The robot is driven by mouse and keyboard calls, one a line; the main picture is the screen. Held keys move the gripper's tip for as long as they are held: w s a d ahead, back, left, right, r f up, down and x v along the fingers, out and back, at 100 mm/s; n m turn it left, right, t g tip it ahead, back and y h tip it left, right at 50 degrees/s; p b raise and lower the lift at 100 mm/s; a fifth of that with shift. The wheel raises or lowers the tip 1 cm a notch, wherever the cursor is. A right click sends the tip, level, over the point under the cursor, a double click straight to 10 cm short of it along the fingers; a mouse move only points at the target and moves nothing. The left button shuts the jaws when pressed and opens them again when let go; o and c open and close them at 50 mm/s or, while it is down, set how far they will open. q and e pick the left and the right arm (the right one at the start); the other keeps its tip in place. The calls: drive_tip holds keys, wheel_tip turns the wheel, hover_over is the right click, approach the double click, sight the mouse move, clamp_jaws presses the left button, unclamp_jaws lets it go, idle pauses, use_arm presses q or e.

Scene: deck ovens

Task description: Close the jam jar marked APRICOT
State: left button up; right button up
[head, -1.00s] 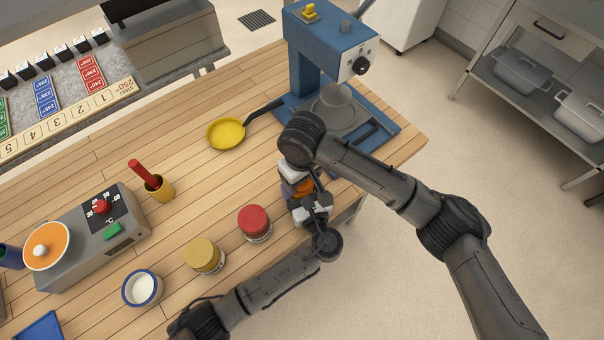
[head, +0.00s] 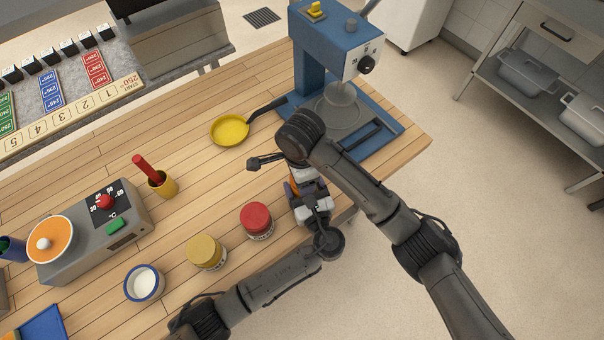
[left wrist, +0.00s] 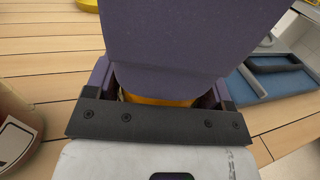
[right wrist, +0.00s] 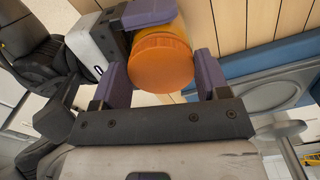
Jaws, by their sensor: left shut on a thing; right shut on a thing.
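A jar with amber contents (right wrist: 180,28) and an orange lid (right wrist: 162,62) is between my two grippers at the table's front edge. No label shows on it, so I cannot read APRICOT. In the head view only a sliver of orange (head: 292,188) shows. My left gripper (head: 303,197) is shut on the jar's body; in the left wrist view a strip of the jar (left wrist: 157,100) shows behind a large purple finger. My right gripper (head: 302,173) is shut on the lid, which sits on the jar's mouth; whether it is fully seated cannot be told.
A red-lidded jar (head: 256,218) and a yellow-lidded jar (head: 206,250) stand left of my grippers, with a blue-rimmed white bowl (head: 144,284) beyond. A yellow pan (head: 229,130) and a blue machine (head: 335,45) are behind.

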drive_tip(key=m, duration=0.4)
drive_tip(key=shift+w+a+r, duration=0.1)
drive_tip(key=m, duration=0.4)
drive_tip(key=shift+w, duration=0.1)
drive_tip(key=o, duration=0.9)
drive_tip(key=shift+r, duration=2.15)
drive_tip(key=shift+r, duration=0.1)
drive_tip(key=shift+c, duration=0.4)
